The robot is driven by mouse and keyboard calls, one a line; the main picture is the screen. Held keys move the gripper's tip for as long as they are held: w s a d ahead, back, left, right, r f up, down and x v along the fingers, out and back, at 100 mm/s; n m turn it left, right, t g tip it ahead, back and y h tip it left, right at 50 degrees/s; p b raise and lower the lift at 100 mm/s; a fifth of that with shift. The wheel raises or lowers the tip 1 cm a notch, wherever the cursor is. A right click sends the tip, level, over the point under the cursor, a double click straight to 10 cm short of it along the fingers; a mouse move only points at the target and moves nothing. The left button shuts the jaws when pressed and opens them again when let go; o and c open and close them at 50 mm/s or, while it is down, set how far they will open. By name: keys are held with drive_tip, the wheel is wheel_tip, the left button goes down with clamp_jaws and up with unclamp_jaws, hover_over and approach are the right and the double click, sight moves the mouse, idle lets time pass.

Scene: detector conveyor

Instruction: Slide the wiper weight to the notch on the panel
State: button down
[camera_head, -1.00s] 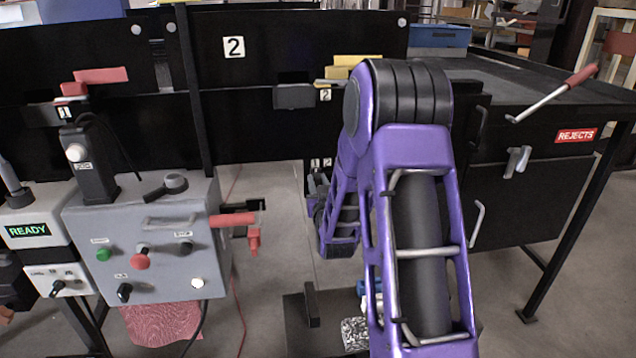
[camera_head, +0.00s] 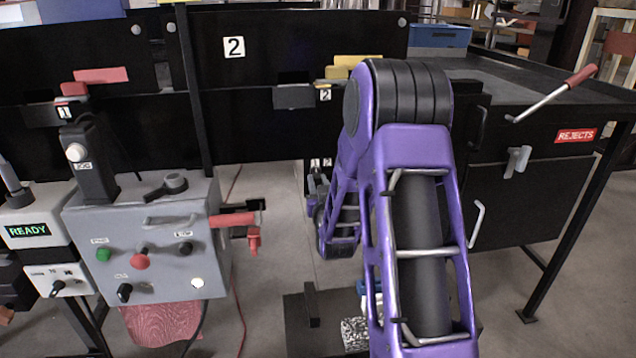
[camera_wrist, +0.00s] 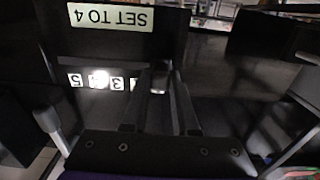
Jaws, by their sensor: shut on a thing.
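In the wrist view my gripper (camera_wrist: 159,85) is shut on a small grey block (camera_wrist: 158,76), which seems to be the wiper weight. Only its top shows between the dark fingers. The panel (camera_wrist: 100,45) carries a pale sign (camera_wrist: 110,16) reading "SET TO 4" upside down. A row of white number tags lies below it: a 5 (camera_wrist: 76,79) and a 3 (camera_wrist: 117,83) show, with a bright glare between them. The tags to the right of the 3 are mostly hidden by a finger. I cannot make out the notch.
A grey control box (camera_head: 150,235) with a red handle (camera_head: 232,219) stands left of my arm. A black rejects cabinet (camera_head: 560,165) with a red-gripped lever (camera_head: 555,93) stands to the right. Open floor (camera_head: 270,240) lies between the box and my arm.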

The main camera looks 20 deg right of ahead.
drive_tip(key=s+d, duration=0.2)
drive_tip(key=d, duration=0.7)
drive_tip(key=shift+d, duration=0.25)
drive_tip(key=c, duration=0.7)
unclamp_jaws()
